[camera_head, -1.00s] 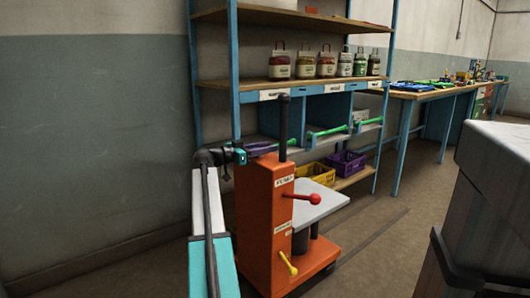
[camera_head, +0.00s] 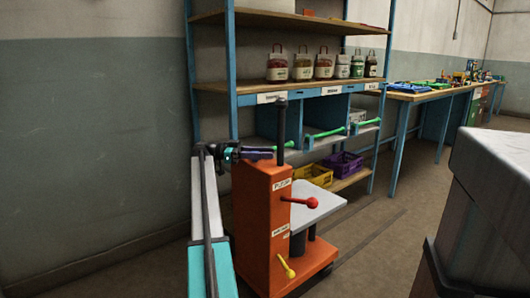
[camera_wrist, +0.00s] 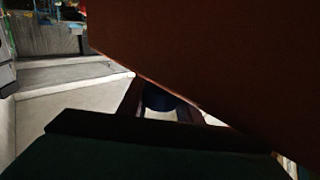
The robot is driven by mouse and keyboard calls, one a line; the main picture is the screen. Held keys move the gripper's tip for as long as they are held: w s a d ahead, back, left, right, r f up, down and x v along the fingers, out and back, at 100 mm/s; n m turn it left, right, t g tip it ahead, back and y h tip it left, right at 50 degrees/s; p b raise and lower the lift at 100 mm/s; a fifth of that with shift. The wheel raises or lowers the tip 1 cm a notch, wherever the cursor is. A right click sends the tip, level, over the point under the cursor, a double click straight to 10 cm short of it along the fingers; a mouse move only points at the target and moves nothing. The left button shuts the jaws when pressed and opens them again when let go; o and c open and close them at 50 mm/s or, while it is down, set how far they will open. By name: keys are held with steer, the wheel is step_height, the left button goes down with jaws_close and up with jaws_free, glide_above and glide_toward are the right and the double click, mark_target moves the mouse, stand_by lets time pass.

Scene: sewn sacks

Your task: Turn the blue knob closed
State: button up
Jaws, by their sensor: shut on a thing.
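The orange machine (camera_head: 258,215) stands upright in the middle of the head view, with a black post on top. My gripper (camera_head: 262,154) reaches across behind its top edge, close to the post. In the wrist view my gripper (camera_wrist: 160,105) has its two dark fingers on either side of a dark blue rounded thing, the blue knob (camera_wrist: 160,97). The fingers are shut on it, but the picture is dark and only part of the knob shows. The head view does not show the knob. A large brown-orange surface fills the upper right of the wrist view.
The machine also bears a red-knobbed lever (camera_head: 311,203), a yellow lever (camera_head: 288,268) and a grey plate (camera_head: 318,207). A shelf with jars (camera_head: 303,65) stands behind. A pale block (camera_head: 490,190) is at right. Floor between is clear.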

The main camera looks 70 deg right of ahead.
steer(key=shift+s+y, duration=0.1)
steer(key=shift+y, duration=0.2)
steer(key=o, duration=1)
steer(key=shift+o, duration=0.2)
steer(key=shift+a, duration=0.1)
